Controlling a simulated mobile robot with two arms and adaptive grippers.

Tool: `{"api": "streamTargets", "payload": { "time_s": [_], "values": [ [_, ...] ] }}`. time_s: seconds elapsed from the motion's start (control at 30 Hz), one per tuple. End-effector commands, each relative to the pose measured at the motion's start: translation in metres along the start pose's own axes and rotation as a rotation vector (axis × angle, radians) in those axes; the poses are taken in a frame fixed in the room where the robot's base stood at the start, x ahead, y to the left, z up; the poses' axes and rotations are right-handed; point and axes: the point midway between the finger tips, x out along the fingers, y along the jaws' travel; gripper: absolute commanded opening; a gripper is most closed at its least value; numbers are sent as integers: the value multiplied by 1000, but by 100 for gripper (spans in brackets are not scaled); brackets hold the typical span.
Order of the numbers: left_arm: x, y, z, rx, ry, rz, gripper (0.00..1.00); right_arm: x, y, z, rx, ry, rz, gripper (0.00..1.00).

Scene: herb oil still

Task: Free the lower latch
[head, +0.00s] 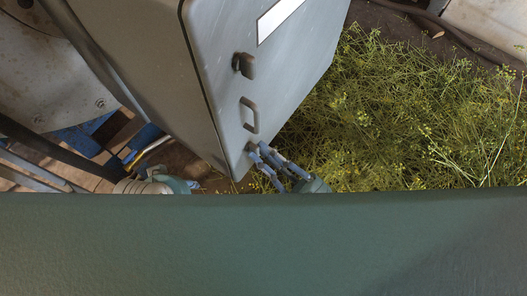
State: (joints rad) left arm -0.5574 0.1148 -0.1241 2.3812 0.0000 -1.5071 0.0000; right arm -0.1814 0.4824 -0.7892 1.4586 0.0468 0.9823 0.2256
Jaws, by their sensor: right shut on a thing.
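A grey metal cabinet door (218,30) fills the upper middle, seen from above at a slant. A dark upper latch (244,65) sits near its edge, with a handle (250,115) below it. The lower latch (251,147) is near the door's bottom corner, mostly hidden by the fingers of my right gripper (260,154). My right gripper comes up from below right and is shut on the lower latch. How far the latch is turned is too small to tell.
A large heap of green-yellow herbs (400,120) lies right of the cabinet. Blue parts (90,132) and dark tubing stand at the left, close to the cabinet. A broad green surface covers the lower part of the view and hides what is beneath.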

Motion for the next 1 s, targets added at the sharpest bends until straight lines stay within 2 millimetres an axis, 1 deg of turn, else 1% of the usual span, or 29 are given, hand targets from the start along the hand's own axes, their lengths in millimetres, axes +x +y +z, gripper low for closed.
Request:
{"api": "streamTargets", "payload": {
  "time_s": [0.07, 0.1, 0.17, 0.43, 0.57, 0.67, 0.9, 1.0],
  "values": [
    [0, 0, 0, 0, 0, 0, 37, 0, -1, 1, 6, -1, 1, 0],
    [0, 0, 0, 0, -1, 0, 37, 0, -1, 1, 6, -1, 1, 24],
    [0, 0, 1, 0, -1, 1, 37, 0, -1, 1, 5, -1, 1, 36],
    [1, 1, 7, 4, -14, 1, 37, 0, 0, 0, 2, 0, 0, 37],
    [1, 0, 7, 5, -13, 0, 37, -8, 0, 1, 1, -3, 0, 37],
    [1, 0, 6, 4, -12, 0, 37, -23, -1, 2, 2, -6, 0, 37],
    [0, 0, 5, 3, -10, 0, 37, -74, 0, 2, 3, -6, 1, 37],
    [0, 0, 5, 2, -9, 0, 37, -93, 0, 1, 3, -5, 1, 37]
  ]
}}
